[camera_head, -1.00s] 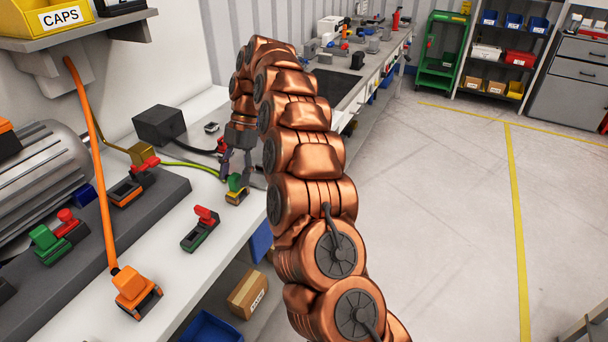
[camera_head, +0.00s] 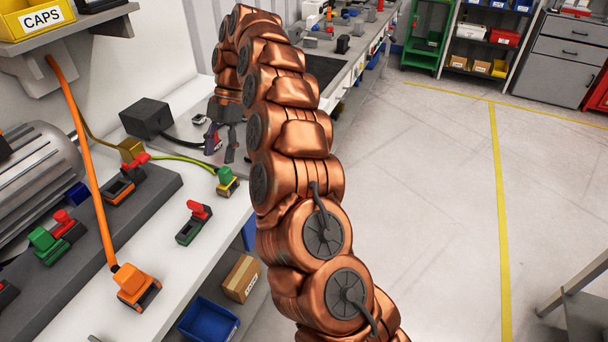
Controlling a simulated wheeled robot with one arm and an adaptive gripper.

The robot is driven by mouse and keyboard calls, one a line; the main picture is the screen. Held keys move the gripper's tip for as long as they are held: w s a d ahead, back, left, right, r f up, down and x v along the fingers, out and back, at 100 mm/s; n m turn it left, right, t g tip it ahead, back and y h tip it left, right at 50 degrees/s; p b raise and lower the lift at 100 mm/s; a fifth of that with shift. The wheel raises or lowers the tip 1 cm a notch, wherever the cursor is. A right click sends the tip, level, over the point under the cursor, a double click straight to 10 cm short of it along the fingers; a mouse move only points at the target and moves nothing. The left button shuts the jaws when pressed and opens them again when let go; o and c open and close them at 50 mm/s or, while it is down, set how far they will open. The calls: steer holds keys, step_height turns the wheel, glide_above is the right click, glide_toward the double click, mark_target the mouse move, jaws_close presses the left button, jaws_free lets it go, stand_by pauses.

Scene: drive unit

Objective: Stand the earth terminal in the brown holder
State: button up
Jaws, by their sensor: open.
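A green plug-like terminal (camera_head: 225,175) on the end of a green-and-yellow cable (camera_head: 188,160) sits near the bench's front edge, on a small dark block with a yellow band (camera_head: 229,188). I take it for the earth terminal. My gripper (camera_head: 223,158) is open, fingers pointing down, behind the terminal and apart from it. A red part on a black cable shows partly behind the fingers; they do not appear to hold it. A brownish-yellow block (camera_head: 131,149) stands at the back left by the cable's other end; I cannot tell whether it is the brown holder.
A black box (camera_head: 147,118) stands behind. A red-levered connector (camera_head: 194,222) and an orange plug (camera_head: 134,284) are nearer. A dark plate (camera_head: 155,192) carries connectors beside a grey motor (camera_head: 38,175). My arm hides part of the bench; bare white bench surrounds the red-levered connector.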

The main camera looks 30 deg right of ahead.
steer(key=shift+m, duration=0.5)
steer(key=shift+r+m+t, duration=0.15)
steer(key=shift+m+t, duration=0.45)
steer(key=shift+m, duration=0.3)
steer(key=shift+m+t+p, duration=0.6)
steer(key=shift+m+p, duration=0.2)
steer(key=shift+m, duration=0.5)
steer(key=shift+m+t+p, duration=0.8)
steer(key=shift+m+p, duration=0.75)
steer(key=shift+m, duration=0.35)
steer(key=shift+s+d+h, duration=0.25)
steer(key=shift+h, duration=0.05)
steer(key=s+d+b, duration=0.2)
steer(key=s+d, duration=1)
steer(key=s, duration=0.6)
steer(key=r, duration=0.4)
steer(key=shift+w+d+r, duration=0.15)
steer(key=shift+w+r, duration=0.05)
steer(key=shift+r, duration=0.2)
